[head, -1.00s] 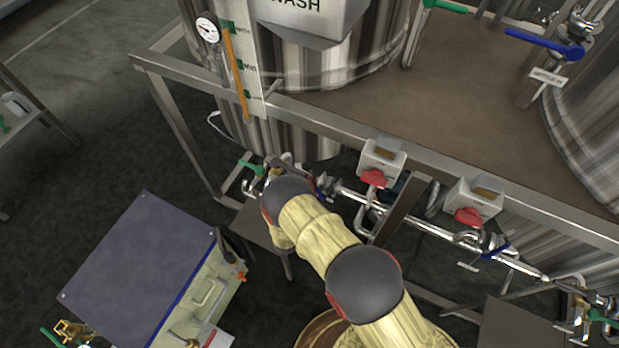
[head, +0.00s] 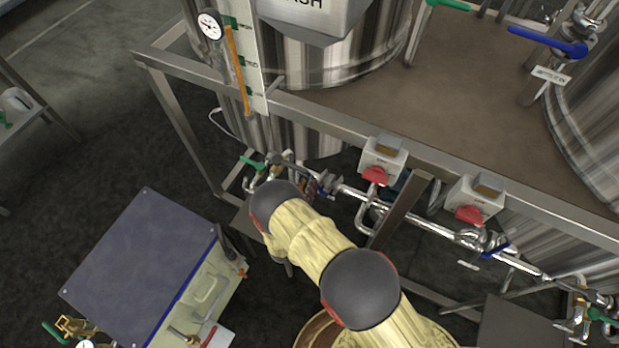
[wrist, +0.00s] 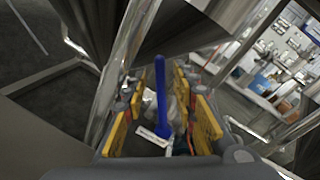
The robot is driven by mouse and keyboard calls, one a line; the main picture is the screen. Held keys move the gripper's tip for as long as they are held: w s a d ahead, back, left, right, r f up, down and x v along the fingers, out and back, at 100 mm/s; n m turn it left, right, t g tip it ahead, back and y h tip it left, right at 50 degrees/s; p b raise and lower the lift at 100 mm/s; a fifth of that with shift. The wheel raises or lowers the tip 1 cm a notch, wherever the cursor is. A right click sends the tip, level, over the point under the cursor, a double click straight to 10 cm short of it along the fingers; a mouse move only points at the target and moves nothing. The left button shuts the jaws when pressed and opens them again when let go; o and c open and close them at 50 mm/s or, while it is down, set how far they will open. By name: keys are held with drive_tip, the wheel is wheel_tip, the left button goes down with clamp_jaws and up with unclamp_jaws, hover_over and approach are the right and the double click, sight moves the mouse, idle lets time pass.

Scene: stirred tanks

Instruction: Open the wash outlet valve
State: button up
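The wash tank (head: 325,62) stands on the frame at the top of the head view, with a cut-off "WASH" sign (head: 300,12). In the wrist view a blue valve handle (wrist: 161,92) stands lengthwise between my fingers, with a pale tag (wrist: 154,137) at its lower end. My gripper (wrist: 160,100) is open, with yellow pads on both sides of the handle and gaps visible. In the head view my arm hides most of the gripper and the valve by the pipe under the wash tank. Whether this handle is the wash outlet valve's is not readable.
A steel pipe (head: 412,222) runs along the frame below two boxes with red switches (head: 375,175) (head: 470,214). A green-handled valve (head: 252,162) sits left of my wrist. A blue-topped cabinet (head: 140,265) stands at lower left. Dark floor between cabinet and frame is open.

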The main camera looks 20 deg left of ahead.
drive_tip(key=s, duration=0.7)
drive_tip(key=shift+s+d+r, duration=0.4)
drive_tip(key=shift+c, duration=0.3)
